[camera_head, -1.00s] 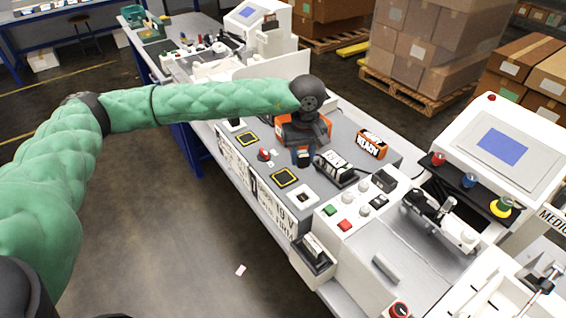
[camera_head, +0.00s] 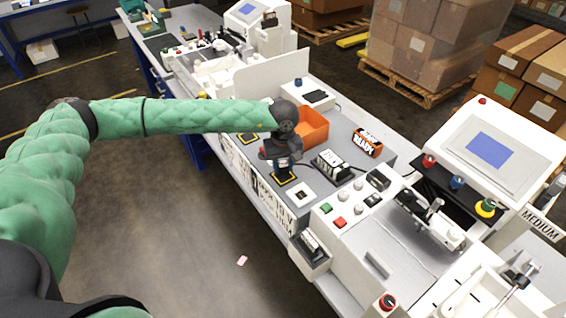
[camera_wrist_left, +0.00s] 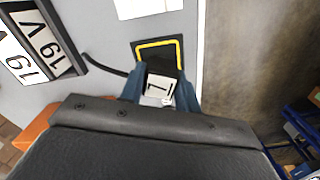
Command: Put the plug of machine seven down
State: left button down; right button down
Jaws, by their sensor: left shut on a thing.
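My left gripper (camera_head: 284,168) is at the front strip of the grey bench, over a black pad with a yellow outline (camera_head: 284,178). In the left wrist view its blue fingers (camera_wrist_left: 161,92) are shut on a dark plug with a white label reading 7 (camera_wrist_left: 160,86). The plug overlaps the near part of the pad (camera_wrist_left: 158,42); I cannot tell whether it touches it. A black cable (camera_wrist_left: 103,67) runs left from the plug towards a block with 19 V labels (camera_wrist_left: 30,45). This block (camera_head: 331,163) also shows in the head view. My right gripper is not in view.
An orange bin (camera_head: 315,127) stands just behind the gripper, and an orange and black box (camera_head: 368,143) is to the right. A white machine with a screen (camera_head: 490,148) fills the right. Another yellow-outlined pad (camera_head: 249,139) lies farther along the bench.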

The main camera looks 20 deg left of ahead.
pick_arm(q)
jog(key=shift+f, duration=0.3)
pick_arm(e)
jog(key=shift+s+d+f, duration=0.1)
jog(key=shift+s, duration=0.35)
pick_arm(q)
jog(key=shift+f, duration=0.15)
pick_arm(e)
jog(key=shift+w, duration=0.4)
pick_arm(q)
jog(key=c, duration=1)
grip_release()
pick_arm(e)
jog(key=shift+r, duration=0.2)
